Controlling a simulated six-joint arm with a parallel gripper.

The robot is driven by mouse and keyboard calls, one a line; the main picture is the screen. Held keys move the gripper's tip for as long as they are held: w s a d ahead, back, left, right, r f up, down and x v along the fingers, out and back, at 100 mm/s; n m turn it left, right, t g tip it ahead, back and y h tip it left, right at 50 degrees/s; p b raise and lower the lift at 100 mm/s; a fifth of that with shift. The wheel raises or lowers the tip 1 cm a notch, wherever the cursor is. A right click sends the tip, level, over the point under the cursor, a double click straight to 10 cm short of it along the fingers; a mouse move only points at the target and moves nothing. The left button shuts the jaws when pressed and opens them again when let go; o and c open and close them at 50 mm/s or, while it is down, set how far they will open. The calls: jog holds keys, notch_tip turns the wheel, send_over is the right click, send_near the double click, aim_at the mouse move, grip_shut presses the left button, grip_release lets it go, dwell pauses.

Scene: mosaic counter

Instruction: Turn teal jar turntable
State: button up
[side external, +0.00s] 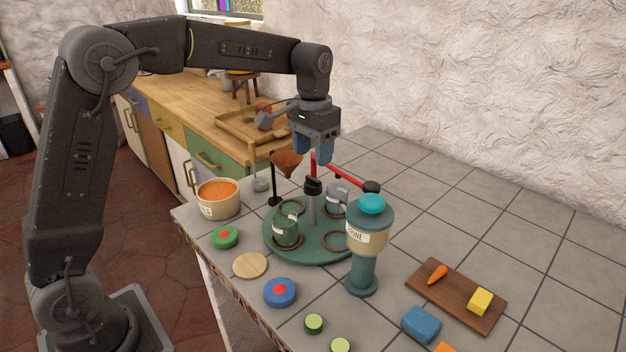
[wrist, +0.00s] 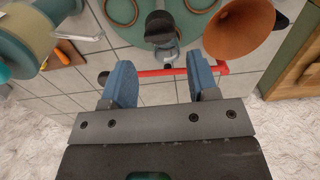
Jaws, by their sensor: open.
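The teal turntable (side external: 306,252) is a round disc on the tiled counter. Part of the disc shows at the top of the wrist view (wrist: 186,18). My gripper (side external: 322,156) is open and empty above the far side of the turntable. A red bar (side external: 345,175) is close below it; in the wrist view it crosses between and beyond the blue fingers (wrist: 161,78). I cannot tell whether they touch.
A tall teal-and-cream labelled jar (side external: 364,240) stands at the turntable's front right and hides part of it. A brown funnel (side external: 287,162) on a stand and an orange-filled pot (side external: 218,200) stand left. A board (side external: 456,297) lies front right. The counter's back right is clear.

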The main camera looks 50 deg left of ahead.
aim_at(313, 178)
notch_tip(313, 178, down, 7)
jog(key=shift+f, duration=0.15)
jog(key=shift+c, duration=0.3)
jog(key=c, duration=0.9)
jog(key=shift+c, duration=0.2)
